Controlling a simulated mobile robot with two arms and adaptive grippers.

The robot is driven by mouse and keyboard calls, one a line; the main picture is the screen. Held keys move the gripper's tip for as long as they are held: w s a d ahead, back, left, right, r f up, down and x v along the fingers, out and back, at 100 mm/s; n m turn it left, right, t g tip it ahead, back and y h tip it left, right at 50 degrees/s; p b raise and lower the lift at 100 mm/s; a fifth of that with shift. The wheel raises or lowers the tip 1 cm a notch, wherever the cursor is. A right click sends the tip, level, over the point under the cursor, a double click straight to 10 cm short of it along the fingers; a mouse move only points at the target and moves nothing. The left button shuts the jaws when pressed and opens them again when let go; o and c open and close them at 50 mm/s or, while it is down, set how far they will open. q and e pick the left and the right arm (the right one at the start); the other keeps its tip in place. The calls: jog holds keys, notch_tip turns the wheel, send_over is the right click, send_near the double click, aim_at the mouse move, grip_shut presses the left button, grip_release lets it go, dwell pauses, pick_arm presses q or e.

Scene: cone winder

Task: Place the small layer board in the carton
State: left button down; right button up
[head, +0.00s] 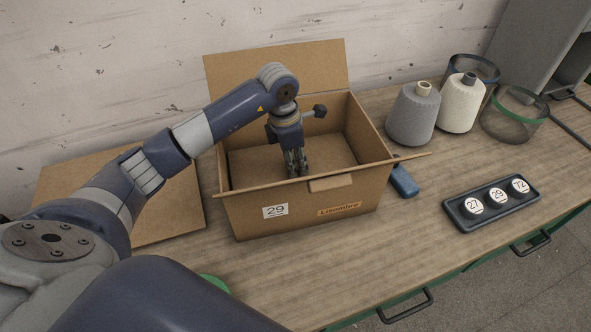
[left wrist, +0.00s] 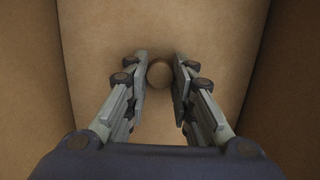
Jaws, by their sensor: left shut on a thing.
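The open carton (head: 300,212) stands on the table with its back flap up; its front has a "29" label and a "Lisombre" label. My left gripper (head: 297,172) points down inside the carton. It is shut on the round brown knob (left wrist: 159,75) of the small layer board, between its fingers in the left wrist view. The brown board (head: 250,163) lies flat-looking inside the carton, and its surface also fills the middle of the left wrist view (left wrist: 215,35). Whether it touches the carton floor is hidden. My right gripper is out of view.
A larger brown board (head: 170,215) lies left of the carton. A grey cone (head: 413,115) and a cream cone (head: 460,105) stand right, near mesh bins (head: 513,118). A blue object (head: 404,181) lies beside the carton. A dark tray (head: 462,222) holds numbered discs.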

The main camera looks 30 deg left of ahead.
pick_arm(q)
notch_tip(320, 180, down, 4)
jog(key=shift+f+p, duration=0.2)
jog(key=shift+p, duration=0.35)
jog(key=shift+f, duration=0.3)
jog(key=c, duration=1.4)
grip_release()
jog(key=shift+o, duration=0.2)
jog(key=shift+r, duration=0.1)
jog(key=shift+r, duration=0.2)
notch_tip(320, 180, up, 12)
jog(key=s+a+b, duration=0.1)
jog(key=b, duration=0.2)
jog(key=shift+s+a+f+b, duration=0.15)
jog(key=shift+f+b, duration=0.05)
jog(key=shift+b, duration=0.1)
